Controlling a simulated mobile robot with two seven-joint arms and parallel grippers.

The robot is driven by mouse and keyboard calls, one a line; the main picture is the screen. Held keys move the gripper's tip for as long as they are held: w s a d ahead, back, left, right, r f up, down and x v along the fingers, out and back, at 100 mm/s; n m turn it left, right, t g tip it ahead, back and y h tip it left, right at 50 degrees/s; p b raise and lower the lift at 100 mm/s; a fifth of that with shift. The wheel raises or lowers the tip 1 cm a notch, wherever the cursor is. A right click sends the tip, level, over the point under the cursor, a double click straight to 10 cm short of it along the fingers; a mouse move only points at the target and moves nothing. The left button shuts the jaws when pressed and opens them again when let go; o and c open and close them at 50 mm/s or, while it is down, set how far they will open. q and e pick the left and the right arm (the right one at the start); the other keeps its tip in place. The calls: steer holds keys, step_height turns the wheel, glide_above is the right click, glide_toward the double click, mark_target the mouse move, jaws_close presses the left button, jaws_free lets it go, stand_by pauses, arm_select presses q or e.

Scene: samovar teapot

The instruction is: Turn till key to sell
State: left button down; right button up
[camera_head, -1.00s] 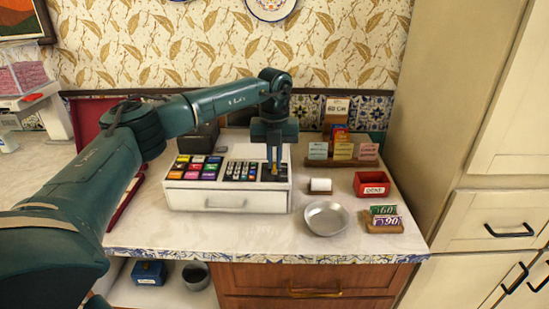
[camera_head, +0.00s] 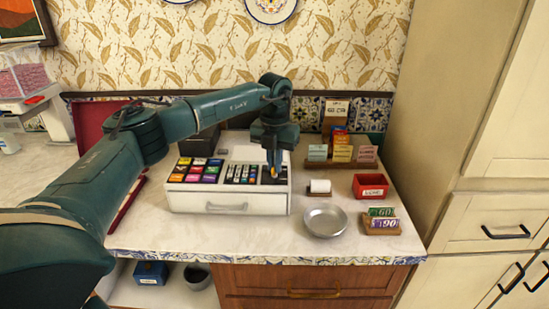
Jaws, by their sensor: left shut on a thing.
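The white till (camera_head: 228,202) stands on the counter with its drawer shut. Coloured keys cover its left part and dark keys its middle. The till key (camera_head: 273,177) is at the right end of its top, a small piece with yellow showing between my fingers. My left gripper (camera_head: 273,168) points down over that right end and is shut on the key. The fingers hide most of the key, so I cannot tell its exact angle. My right gripper is not in view.
A steel dish (camera_head: 326,221), a paper roll (camera_head: 320,187), a red box (camera_head: 370,186) and a wooden holder with price tags (camera_head: 381,222) stand right of the till. A card rack (camera_head: 342,154) is behind. The counter front (camera_head: 190,240) is clear.

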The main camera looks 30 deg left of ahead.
arm_select(q)
steer(key=shift+r+m+p, duration=0.1)
steer(key=shift+m+p, duration=0.4)
steer(key=shift+m, duration=1.8)
steer(key=c, duration=1.6)
jaws_free()
steer(key=shift+o, duration=0.2)
step_height(320, 180, up, 13)
steer(key=b, duration=0.1)
